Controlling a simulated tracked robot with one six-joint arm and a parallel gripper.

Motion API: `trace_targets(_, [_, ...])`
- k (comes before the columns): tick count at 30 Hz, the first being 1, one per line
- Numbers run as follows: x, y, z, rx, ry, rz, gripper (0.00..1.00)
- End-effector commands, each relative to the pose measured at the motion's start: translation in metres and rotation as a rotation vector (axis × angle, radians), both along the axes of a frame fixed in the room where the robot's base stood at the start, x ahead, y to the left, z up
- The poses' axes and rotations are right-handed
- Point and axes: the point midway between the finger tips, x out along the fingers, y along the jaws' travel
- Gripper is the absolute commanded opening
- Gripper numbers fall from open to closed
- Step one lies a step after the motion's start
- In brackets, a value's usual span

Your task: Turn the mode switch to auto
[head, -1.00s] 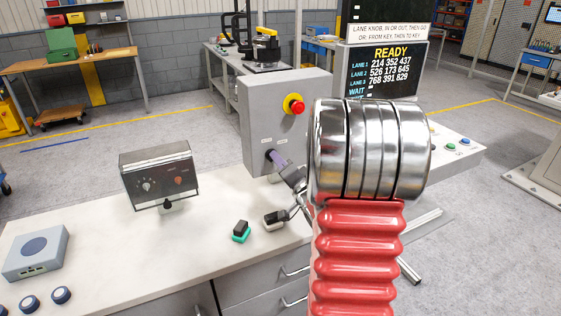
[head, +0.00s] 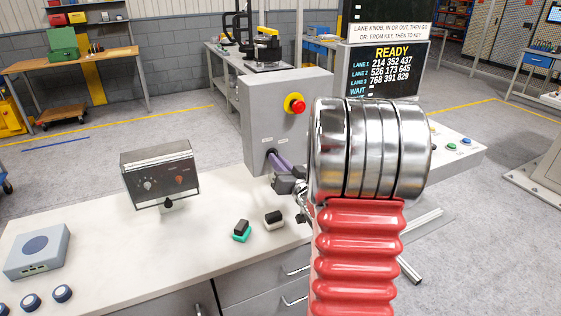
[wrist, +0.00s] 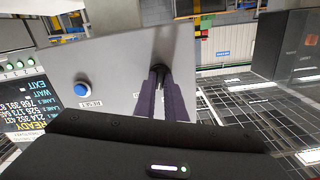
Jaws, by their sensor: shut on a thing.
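The mode switch is a small black knob (wrist: 159,69) on the front of the grey control box (head: 255,105). In the wrist view my gripper (wrist: 158,76) has its two purple-grey fingers on either side of the knob, shut on it. In the head view my gripper (head: 270,154) reaches the lower front of the box, and its fingers hide the knob. A small label lies beside the fingers, partly covered. The knob's pointing direction cannot be read.
A blue reset button (wrist: 82,89) sits beside the switch, and a red emergency button (head: 294,103) on yellow is above it. My red and chrome arm covers the right middle.

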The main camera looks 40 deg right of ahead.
Motion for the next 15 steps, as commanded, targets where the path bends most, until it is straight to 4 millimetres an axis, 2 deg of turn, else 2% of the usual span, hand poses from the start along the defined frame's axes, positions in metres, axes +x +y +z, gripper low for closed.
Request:
trace_targets(1, [-0.0010,0.0019,-0.0078,-0.028,0.026,0.002,0.00])
trace_targets(9, [-0.0014,0.0012,-0.0079,-0.203,0.077,0.002,0.00])
trace_targets(15, [-0.0016,0.0008,-0.0079,-0.267,0.096,0.001,0.00])
